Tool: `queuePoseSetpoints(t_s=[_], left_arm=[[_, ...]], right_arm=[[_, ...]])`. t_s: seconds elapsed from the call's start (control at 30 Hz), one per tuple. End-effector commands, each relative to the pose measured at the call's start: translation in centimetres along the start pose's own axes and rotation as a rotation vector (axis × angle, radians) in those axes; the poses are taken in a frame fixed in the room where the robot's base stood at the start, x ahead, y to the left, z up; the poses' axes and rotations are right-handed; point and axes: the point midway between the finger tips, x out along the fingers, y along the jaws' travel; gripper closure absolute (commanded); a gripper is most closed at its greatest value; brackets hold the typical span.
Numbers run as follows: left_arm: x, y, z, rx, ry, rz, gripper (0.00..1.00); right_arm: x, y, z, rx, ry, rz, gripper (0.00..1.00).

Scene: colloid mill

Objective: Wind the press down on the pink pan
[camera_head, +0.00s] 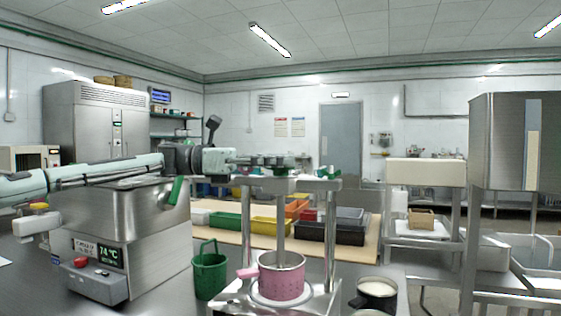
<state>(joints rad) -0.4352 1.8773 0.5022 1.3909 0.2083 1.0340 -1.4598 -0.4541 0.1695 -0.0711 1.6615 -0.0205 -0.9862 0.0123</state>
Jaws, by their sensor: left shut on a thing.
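The pink pan (281,283) stands upright on the base of the metal press (246,218), at the bottom centre. The press has two posts, a top crossbar and a central screw that runs down towards the pan's mouth. Whether the screw's lower end touches anything inside the pan is hidden. My left arm reaches in from the left, above the steel machine. My left gripper (287,163) is at the top of the press, above the crossbar, shut on the press handle there. The handle is small and mostly hidden by the fingers. My right gripper is out of view.
A steel mill with a temperature display (108,254) stands at left under my arm. A green bucket (209,274) is left of the press, and a dark pot (376,294) is right. Colored trays (270,225) lie behind. Steel stands fill the right side.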

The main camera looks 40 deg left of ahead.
Motion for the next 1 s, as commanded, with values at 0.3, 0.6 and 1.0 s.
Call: queuePoseSetpoints(t_s=[0.3,0.6,1.0], left_arm=[[0.0,0.0,0.1,0.001,-0.001,0.002,0.29],[-0.5,0.0,0.1,0.001,-0.002,0.002,0.29],[-8.0,0.1,0.2,0.004,-0.006,0.005,0.29]], right_arm=[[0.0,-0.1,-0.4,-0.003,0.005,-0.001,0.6],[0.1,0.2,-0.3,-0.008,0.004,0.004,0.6],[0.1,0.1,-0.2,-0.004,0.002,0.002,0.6]])
